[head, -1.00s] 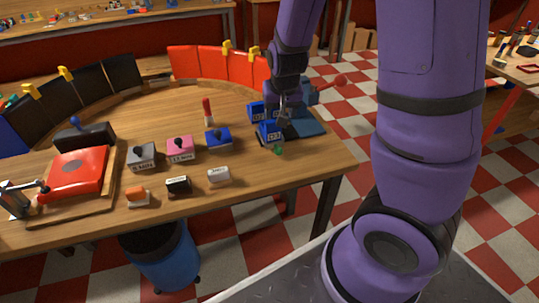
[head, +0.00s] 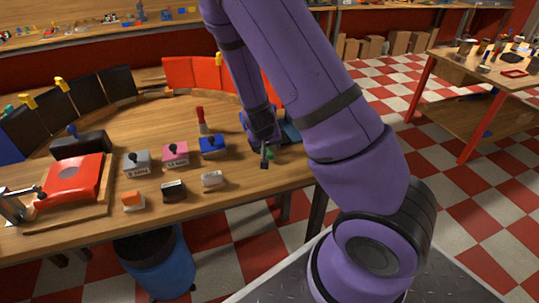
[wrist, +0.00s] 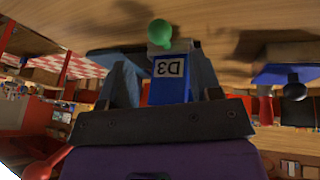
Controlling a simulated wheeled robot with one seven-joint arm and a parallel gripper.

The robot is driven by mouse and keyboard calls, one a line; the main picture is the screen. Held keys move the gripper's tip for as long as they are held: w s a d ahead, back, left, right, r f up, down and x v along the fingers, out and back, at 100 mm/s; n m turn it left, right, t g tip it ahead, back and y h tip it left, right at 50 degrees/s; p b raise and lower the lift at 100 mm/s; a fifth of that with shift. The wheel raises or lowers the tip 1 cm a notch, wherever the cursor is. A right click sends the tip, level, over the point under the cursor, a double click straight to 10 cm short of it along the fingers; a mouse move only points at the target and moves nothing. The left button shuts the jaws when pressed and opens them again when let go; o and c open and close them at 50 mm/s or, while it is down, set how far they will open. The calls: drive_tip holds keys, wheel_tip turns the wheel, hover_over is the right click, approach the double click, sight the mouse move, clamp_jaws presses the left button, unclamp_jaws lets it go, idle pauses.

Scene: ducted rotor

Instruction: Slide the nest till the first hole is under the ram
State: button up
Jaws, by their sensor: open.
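The blue press stands at the right end of the workbench. In the head view my arm covers most of it, and a blue part of its base (head: 291,131) shows. A green knob (head: 270,154) shows at its front, beside my gripper (head: 264,160). In the wrist view the green knob (wrist: 160,33) is in front of a blue block labelled D3 (wrist: 170,82), which appears upside down. My gripper (wrist: 160,85) is open, its fingers on either side of the block; contact cannot be told. The ram, nest and its holes cannot be made out.
Blue (head: 213,147), pink (head: 175,153) and grey (head: 137,161) blocks with black knobs stand left of my gripper. A red-handled tool (head: 201,120) stands behind them. White (head: 212,179), black (head: 173,191) and orange (head: 133,200) pieces lie near the front edge.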

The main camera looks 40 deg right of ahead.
sight(270, 154)
drive_tip(key=x, duration=0.6)
drive_tip(key=shift+w+d+f, duration=0.1)
drive_tip(key=shift+d+f, duration=0.05)
drive_tip(key=shift+f, duration=0.25)
